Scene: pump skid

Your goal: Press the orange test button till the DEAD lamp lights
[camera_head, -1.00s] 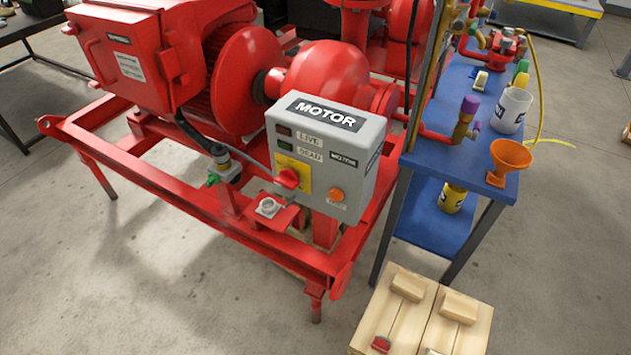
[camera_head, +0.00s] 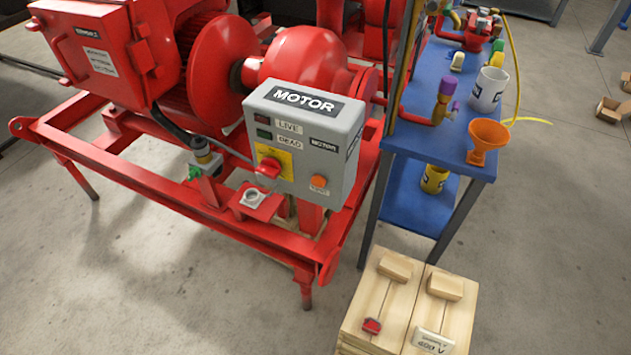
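The grey MOTOR control box (camera_head: 305,140) stands on the red skid frame. The orange test button (camera_head: 319,182) is at the lower right of its front face, with nothing touching it. The DEAD lamp (camera_head: 264,134) is dark green and looks unlit. The LIVE lamp (camera_head: 263,118) above it is dark red and also looks unlit. A red rotary switch (camera_head: 268,168) sits on a yellow plate at the lower left of the face. Neither of my grippers is in view.
A blue two-level bench (camera_head: 455,150) at the right carries an orange funnel (camera_head: 487,138), a white mug (camera_head: 489,90) and pipe fittings. The red skid rail (camera_head: 170,217) crosses in front. Floor at the left front is clear.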

